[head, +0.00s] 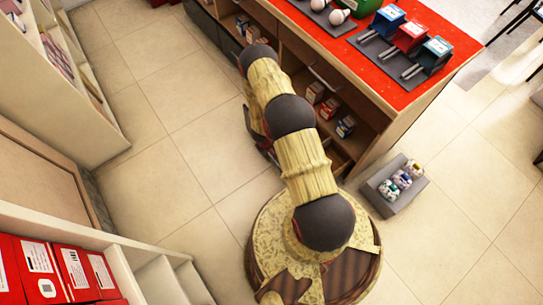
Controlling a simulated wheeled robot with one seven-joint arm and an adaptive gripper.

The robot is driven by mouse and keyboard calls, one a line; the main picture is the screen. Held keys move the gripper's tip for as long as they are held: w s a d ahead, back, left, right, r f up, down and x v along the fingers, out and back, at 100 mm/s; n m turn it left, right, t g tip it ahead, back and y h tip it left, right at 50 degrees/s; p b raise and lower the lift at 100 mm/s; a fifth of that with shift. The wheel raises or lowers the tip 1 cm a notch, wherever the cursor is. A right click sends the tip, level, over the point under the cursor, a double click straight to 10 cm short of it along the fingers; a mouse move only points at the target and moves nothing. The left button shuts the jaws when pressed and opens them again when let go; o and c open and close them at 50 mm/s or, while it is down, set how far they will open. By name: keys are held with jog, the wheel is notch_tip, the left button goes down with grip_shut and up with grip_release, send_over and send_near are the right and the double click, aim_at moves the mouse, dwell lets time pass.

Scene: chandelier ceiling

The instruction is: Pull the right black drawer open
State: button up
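A red-topped counter (405,92) stands at the upper right with its front facing my arm. Dark drawer fronts (228,46) show low on its far left part, at the top of the picture. They are small here, and my arm partly covers the area beside them, so I cannot make out whether the right one is open or shut. My gripper (264,146) shows only as dark parts behind my arm, low in front of the counter. It is mostly hidden, its fingers cannot be made out, and I see nothing held in it.
Open shelves under the counter hold small boxes (330,107). A grey crate (388,203) with several bottles stands on the floor to the right. White shelves with red boxes (40,275) are at lower left. Tiled floor left of my arm is clear.

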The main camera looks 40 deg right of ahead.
notch_tip(320, 180, up, 10)
jog(key=a, duration=0.1)
jog(key=shift+a+f, duration=0.25)
jog(key=shift+a, duration=0.15)
jog(key=s+a+r+m+y, duration=0.3)
jog(key=a+m+y, duration=0.1)
jog(key=a, duration=0.5)
jog(key=a+r+g+y, duration=0.1)
jog(key=a+r, duration=0.2)
jog(key=r, duration=0.7)
jog(key=a+r+y, duration=0.1)
jog(key=a+r, duration=0.2)
jog(key=r, duration=0.6)
jog(key=s+a+r+n+t+h+p, duration=0.1)
jog(key=s+r, duration=0.3)
jog(key=r, duration=1.1)
jog(key=s+a+r+n+t+h+p, duration=0.1)
jog(key=s+r, duration=0.4)
jog(key=r, duration=1.1)
jog(key=s+a+r+n+t+h+p, duration=0.1)
jog(key=s+r+t, duration=0.3)
jog(key=r, duration=1.1)
jog(key=shift+s+a+r+n+t+h+p, duration=0.2)
jog(key=shift+a+r+n+t+h+p, duration=0.15)
jog(key=shift+a+n+p, duration=0.4)
